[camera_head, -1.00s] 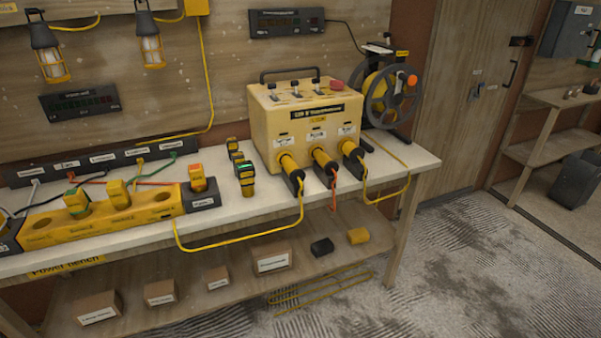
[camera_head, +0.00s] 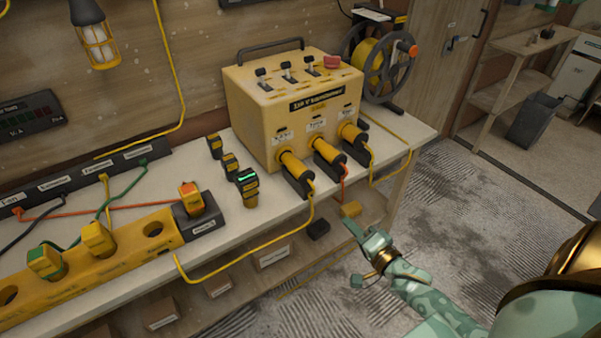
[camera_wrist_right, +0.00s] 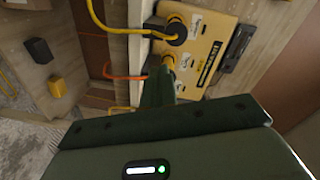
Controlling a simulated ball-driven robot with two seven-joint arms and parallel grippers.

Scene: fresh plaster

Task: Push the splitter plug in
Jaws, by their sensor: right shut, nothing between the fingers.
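The yellow splitter strip (camera_head: 130,252) lies along the bench at the left. A yellow cable (camera_head: 245,262) loops from its right end to the leftmost black-and-yellow plug (camera_head: 296,172) at the front of the yellow transformer box (camera_head: 262,118). That plug sits at its socket; I cannot tell how deep. Orange-cabled and yellow-cabled plugs sit to its right. My right gripper (camera_head: 352,227) is shut and empty, in front of the bench edge, right of and below the plugs, apart from them. In the wrist view its fingers (camera_wrist_right: 158,85) overlap the box front. My left gripper is out of view.
A lower shelf holds boxes (camera_head: 272,254). A dark bin (camera_head: 533,122) stands at the right. The floor in front is clear.

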